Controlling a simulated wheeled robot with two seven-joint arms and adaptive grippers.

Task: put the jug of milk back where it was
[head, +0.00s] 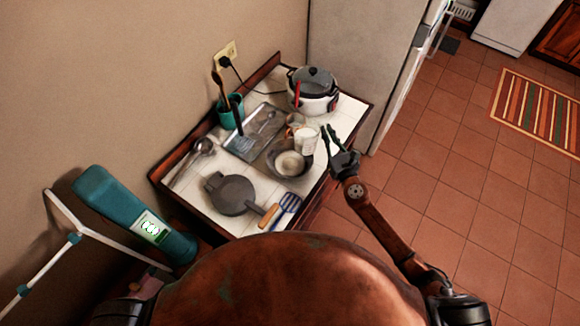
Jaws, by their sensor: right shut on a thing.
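The jug of milk (306,141) is a small clear vessel with white contents. I cannot tell whether the jug's base touches anything. My left gripper is not in view.
A brownish cup (294,120) and a pressure cooker (313,90) stand behind the jug. A fridge (362,50) stands beyond. Open tiled floor lies right.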

